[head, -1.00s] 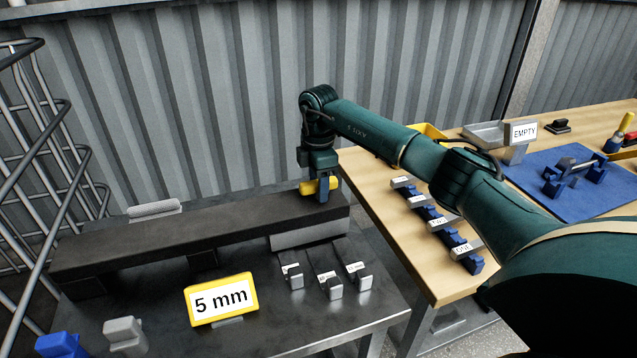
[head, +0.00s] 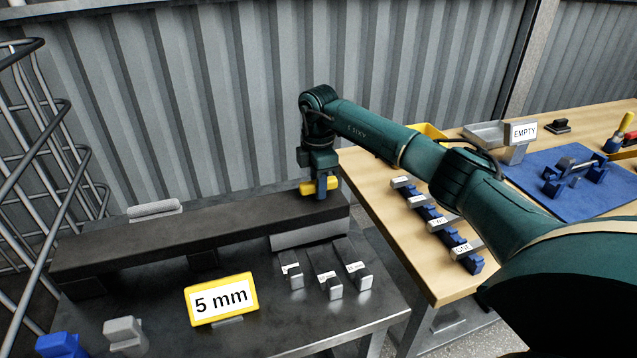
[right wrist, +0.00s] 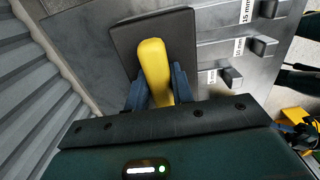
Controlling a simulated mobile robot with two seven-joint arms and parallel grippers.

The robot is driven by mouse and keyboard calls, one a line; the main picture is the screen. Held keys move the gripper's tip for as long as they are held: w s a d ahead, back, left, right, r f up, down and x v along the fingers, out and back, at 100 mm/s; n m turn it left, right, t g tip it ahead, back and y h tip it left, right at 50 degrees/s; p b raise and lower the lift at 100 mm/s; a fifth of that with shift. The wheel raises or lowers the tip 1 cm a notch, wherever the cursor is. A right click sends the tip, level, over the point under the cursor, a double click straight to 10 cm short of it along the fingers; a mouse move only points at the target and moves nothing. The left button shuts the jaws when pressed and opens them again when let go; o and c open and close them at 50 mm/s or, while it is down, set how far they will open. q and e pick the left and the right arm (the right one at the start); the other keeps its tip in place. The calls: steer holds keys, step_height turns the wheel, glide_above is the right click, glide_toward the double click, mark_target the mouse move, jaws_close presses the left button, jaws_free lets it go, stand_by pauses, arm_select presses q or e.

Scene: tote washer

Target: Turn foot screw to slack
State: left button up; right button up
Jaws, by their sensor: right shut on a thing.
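The foot screw shows as a yellow bar handle (head: 307,187) on top of the right end of a long dark beam (head: 180,231). My right gripper (head: 321,193) points down over it, shut on the handle. In the right wrist view the yellow handle (right wrist: 154,68) lies between the two blue fingers (right wrist: 153,95) and sticks out beyond them. The screw's shaft below the handle is hidden. My left gripper is not in view.
A "5 mm" sign (head: 221,299) and several labelled grey gauge blocks (head: 330,285) stand on the metal table in front of the beam. A wooden bench (head: 390,215) with blue holders is at right. A wire rack (head: 40,150) stands at left, corrugated wall behind.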

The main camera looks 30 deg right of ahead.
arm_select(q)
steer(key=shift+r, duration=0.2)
arm_select(e)
steer(key=shift+n, duration=0.4)
steer(key=shift+r+n+p, duration=0.1)
steer(key=shift+n+p, duration=0.5)
steer(key=shift+n, duration=0.4)
steer(key=shift+n+p, duration=0.3)
steer(key=shift+n, duration=0.6)
steer(key=n, duration=0.3)
steer(key=shift+n+p, duration=0.3)
steer(key=n, duration=0.4)
steer(key=shift+n, duration=0.3)
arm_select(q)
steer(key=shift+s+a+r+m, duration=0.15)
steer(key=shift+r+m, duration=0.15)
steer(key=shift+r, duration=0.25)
arm_select(e)
steer(key=n, duration=0.4)
steer(key=shift+n, duration=0.7)
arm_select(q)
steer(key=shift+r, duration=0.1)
arm_select(e)
steer(key=o, duration=1)
